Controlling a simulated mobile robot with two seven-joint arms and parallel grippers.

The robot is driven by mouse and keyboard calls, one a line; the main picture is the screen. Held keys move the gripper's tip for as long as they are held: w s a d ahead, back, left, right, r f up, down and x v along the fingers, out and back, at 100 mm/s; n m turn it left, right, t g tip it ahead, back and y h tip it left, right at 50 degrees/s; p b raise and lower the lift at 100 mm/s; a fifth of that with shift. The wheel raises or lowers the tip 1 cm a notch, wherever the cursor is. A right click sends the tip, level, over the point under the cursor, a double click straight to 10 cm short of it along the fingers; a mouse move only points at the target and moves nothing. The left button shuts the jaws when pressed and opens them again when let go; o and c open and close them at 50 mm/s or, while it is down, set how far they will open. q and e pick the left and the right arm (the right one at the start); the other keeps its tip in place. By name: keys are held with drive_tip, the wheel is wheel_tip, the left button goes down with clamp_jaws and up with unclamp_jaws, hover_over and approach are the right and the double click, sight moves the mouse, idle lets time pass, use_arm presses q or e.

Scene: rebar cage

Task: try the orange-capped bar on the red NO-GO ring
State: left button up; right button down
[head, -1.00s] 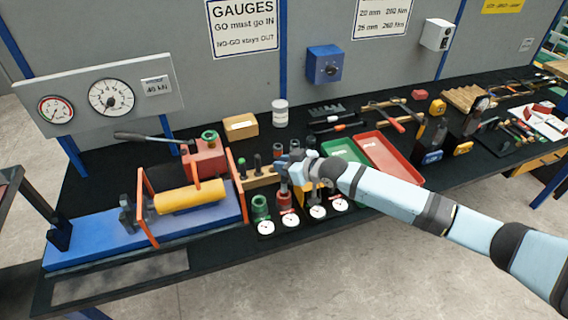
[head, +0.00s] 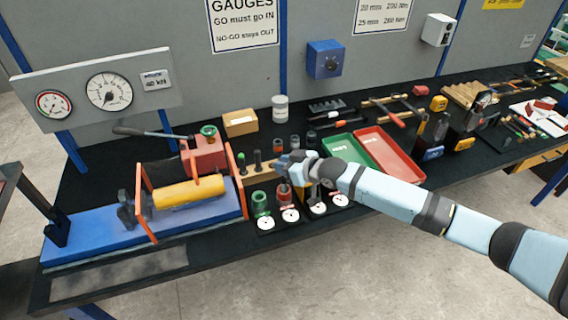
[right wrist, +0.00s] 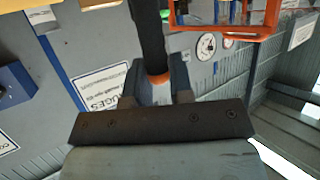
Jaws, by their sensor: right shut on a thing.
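My right gripper (head: 285,166) is over the gauge rings at the bench's front. In the right wrist view, its fingers (right wrist: 157,98) are shut on a dark bar (right wrist: 148,35) with an orange band (right wrist: 158,79) close to the fingers. In the head view the gripper mostly hides this bar. The red ring (head: 283,193) stands directly below the gripper, partly covered. I cannot tell whether the bar's end touches or enters the ring. The green ring (head: 260,201) stands just left of it. My left gripper is not in view.
A wooden rack (head: 250,177) with upright dark bars stands left of the gripper. Several white dials (head: 290,215) lie in front. The blue press bed (head: 90,232) with a yellow cylinder is at left. Green (head: 341,146) and red (head: 402,170) trays lie to the right.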

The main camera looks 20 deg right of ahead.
drive_tip(key=shift+f+b, duration=0.5)
drive_tip(key=shift+f, duration=0.4)
drive_tip(key=c, duration=0.9)
unclamp_jaws()
drive_tip(key=shift+s+d, duration=0.15)
drive_tip(key=shift+s, duration=0.05)
drive_tip(key=b+v, duration=0.2)
drive_tip(key=v, duration=1.1)
drive_tip(key=shift+s, duration=0.15)
